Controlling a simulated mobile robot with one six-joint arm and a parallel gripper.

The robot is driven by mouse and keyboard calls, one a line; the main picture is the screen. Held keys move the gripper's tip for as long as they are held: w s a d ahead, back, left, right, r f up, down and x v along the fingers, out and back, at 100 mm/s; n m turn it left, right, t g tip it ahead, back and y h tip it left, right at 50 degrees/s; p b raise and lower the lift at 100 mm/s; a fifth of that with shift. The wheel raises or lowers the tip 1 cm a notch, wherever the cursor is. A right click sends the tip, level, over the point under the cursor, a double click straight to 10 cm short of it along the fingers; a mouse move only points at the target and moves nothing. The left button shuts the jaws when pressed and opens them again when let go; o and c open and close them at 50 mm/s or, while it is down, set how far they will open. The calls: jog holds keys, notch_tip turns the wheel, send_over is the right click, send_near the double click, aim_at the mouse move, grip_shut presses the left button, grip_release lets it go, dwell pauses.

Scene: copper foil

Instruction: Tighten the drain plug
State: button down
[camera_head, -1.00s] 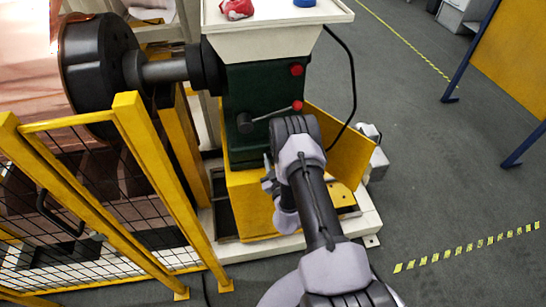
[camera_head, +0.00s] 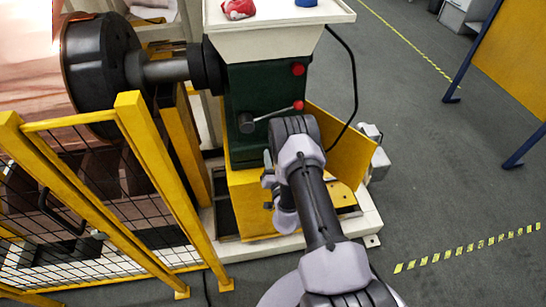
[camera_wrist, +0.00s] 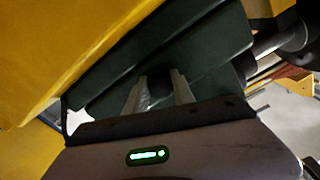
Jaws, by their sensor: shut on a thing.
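The machine has a dark green body (camera_head: 262,90) above a yellow base (camera_head: 250,205). My gripper (camera_wrist: 159,95) is against the green body in the wrist view. Its two pale fingers stand on either side of a dark, rounded piece (camera_wrist: 158,84), seemingly the drain plug, and are shut on it. The piece is in shadow, so its shape and how far it is screwed in cannot be told. In the head view my arm covers the plug and most of the gripper.
A lever with a red knob (camera_head: 298,105) sticks out just above my arm. A yellow mesh fence (camera_head: 150,165) stands close on the left. A yellow panel (camera_head: 345,145) and a black cable (camera_head: 353,80) are at the right. The grey floor (camera_head: 440,170) beyond is clear.

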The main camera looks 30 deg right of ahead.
jog(key=shift+w+r+m, duration=0.15)
jog(key=shift+m, duration=0.45)
jog(key=c, duration=1.1)
grip_release()
jog(key=shift+o, duration=0.2)
